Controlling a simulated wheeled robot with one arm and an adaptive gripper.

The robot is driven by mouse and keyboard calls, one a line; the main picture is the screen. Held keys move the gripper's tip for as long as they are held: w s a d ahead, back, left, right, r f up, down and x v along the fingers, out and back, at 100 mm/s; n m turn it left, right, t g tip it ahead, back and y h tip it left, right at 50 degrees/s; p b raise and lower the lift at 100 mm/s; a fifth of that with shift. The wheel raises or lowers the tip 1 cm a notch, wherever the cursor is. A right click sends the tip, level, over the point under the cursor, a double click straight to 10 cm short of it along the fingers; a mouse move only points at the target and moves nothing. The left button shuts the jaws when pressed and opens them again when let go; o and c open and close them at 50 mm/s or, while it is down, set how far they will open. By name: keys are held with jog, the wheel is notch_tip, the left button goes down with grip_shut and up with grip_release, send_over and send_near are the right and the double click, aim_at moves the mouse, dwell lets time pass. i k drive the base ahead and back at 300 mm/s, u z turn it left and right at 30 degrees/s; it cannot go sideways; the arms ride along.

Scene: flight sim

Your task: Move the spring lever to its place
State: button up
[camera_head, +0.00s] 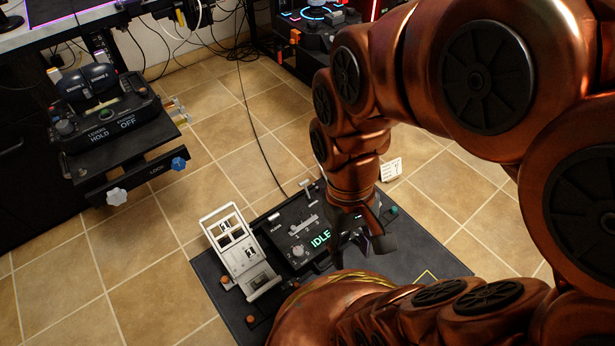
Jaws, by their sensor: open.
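A black control box (283,240) with a green IDLE display stands on the dark mat (428,262). A pale lever handle (306,187) rises at its back edge, and a grey slider-like lever (303,224) lies across its top. I cannot tell for certain which of these is the spring lever. Its place is not clearly marked in view. My gripper (363,246) points down over the right part of the box, open, with its dark fingers apart. The fingers and my arm hide that part of the box. I see nothing held between the fingers.
A white framed panel (240,254) leans beside the box on the left. A throttle console (107,117) sits on a black shelf with blue and white knobs at the upper left. A black cable runs over the tiles to the box. Tiled floor between shelf and mat is clear.

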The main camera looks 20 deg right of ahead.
aim_at(302, 183)
jog(key=k, duration=0.5)
jog(key=z, duration=1.15)
jog(key=i, duration=0.85)
jog(key=u, duration=2.15)
